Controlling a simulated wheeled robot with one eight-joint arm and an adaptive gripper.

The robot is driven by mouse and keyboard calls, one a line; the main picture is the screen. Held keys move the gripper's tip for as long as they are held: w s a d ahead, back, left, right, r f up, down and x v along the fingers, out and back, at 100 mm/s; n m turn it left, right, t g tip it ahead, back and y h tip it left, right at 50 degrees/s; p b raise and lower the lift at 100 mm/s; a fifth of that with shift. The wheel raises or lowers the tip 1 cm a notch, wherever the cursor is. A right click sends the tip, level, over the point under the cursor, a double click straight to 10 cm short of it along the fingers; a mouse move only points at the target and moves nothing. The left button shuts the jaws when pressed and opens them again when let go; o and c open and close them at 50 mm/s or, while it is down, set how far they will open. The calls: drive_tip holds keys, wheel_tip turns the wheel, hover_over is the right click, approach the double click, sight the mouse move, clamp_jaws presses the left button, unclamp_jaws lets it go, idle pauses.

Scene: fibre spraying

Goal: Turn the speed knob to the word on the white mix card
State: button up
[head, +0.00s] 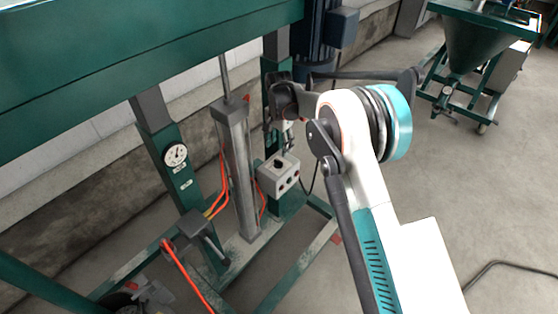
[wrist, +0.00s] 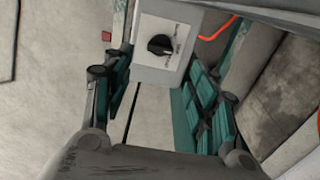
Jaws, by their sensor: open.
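The speed knob (wrist: 160,45) is a black round knob with a raised grip on the pale face of a grey control box (wrist: 150,72). Small lettering around it is too blurred to read. In the head view the control box (head: 270,182) is mounted low on the green frame, with the knob (head: 279,162) on its top face. My gripper (head: 287,135) is above the box, partly hidden by my arm. In the wrist view my gripper (wrist: 158,68) is open and empty, its teal-padded fingers spread on either side of the box. I cannot make out the mix card in either view.
A grey cylinder (head: 236,175) stands left of the box. A green post with a round gauge (head: 175,156) and small labels stands farther left. Orange hoses (head: 187,275) run near the frame. A green hopper (head: 475,45) stands at back right. The right floor is mostly clear.

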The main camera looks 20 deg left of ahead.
sight(278, 163)
wheel_tip(278, 163, down, 8)
drive_tip(key=shift+r+b, duration=0.1)
drive_tip(key=shift+b, duration=0.85)
drive_tip(key=c, duration=1.1)
